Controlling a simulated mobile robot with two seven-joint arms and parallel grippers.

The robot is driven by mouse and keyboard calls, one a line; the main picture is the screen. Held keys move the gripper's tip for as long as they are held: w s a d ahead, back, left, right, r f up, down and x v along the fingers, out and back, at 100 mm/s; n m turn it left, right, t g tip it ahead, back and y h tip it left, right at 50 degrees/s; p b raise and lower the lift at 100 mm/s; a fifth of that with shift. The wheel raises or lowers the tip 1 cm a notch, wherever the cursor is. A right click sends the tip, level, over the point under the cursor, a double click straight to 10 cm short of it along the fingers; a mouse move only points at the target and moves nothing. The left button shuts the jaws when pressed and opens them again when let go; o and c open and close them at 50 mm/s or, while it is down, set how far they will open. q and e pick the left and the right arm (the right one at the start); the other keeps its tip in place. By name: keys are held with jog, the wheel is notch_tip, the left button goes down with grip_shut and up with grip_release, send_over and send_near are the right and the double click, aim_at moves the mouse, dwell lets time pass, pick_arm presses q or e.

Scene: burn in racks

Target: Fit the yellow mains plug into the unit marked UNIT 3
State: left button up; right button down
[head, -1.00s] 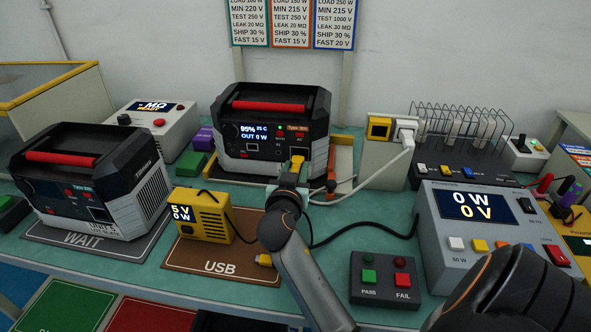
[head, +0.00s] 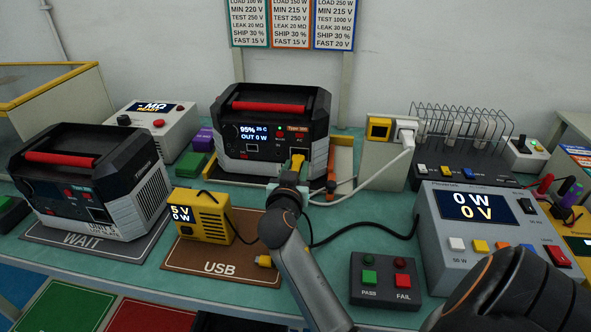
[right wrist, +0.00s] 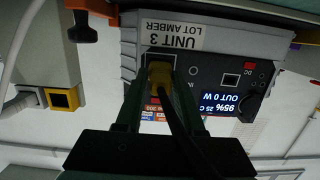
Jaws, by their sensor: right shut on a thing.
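UNIT 3 (head: 246,104) is a black and grey power station with a red handle, standing upright at the back middle of the bench. Its label "UNIT 3 LOT AMBER" (right wrist: 180,38) reads upside down in the right wrist view. My right gripper (head: 292,176) is shut on the yellow mains plug (head: 297,160), in front of the unit's lower right face. In the right wrist view the plug (right wrist: 160,74) overlaps the white-framed socket (right wrist: 172,57); its contacts are hidden, and I cannot tell how deep it sits. My left gripper is not in view.
An orange clamp (head: 331,170) stands right of the plug. A yellow USB box (head: 203,213) sits on the brown mat, and another unit (head: 95,180) on the WAIT mat. The grey load meter (head: 475,235) and PASS/FAIL box (head: 383,280) stand to the right. Cables cross the bench.

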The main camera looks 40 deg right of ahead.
jog(key=shift+x, duration=1.25)
jog(key=shift+c, duration=2.2)
grip_release()
jog(key=shift+r, duration=0.2)
